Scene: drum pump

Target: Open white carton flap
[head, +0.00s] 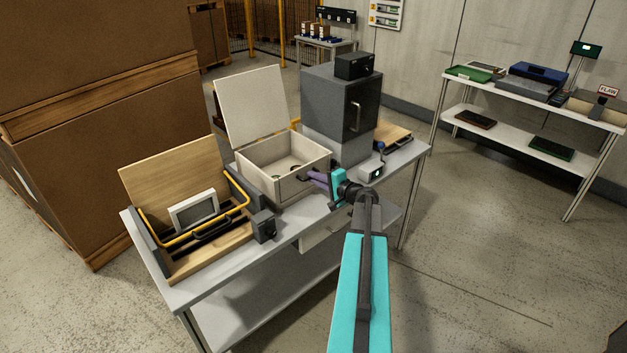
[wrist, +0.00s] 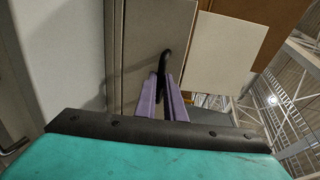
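The white carton (head: 290,188) stands on the grey workbench. Its white flap (head: 250,106) stands up at the back, leaning slightly backward, and the carton's inside shows. The flap also shows as a pale panel in the wrist view (wrist: 226,48). A dark handle (wrist: 166,64) sits on the carton's front face. My gripper (head: 313,177) is at that front face, below the rim and apart from the raised flap. In the wrist view, its purple fingers (wrist: 164,88) are on either side of the handle and appear closed on it. The exact finger contact is partly hidden.
A wooden box (head: 205,246) with a yellow bar and a small dark block (head: 264,226) are left of the carton. A dark grey cabinet (head: 330,101) stands close behind to the right.

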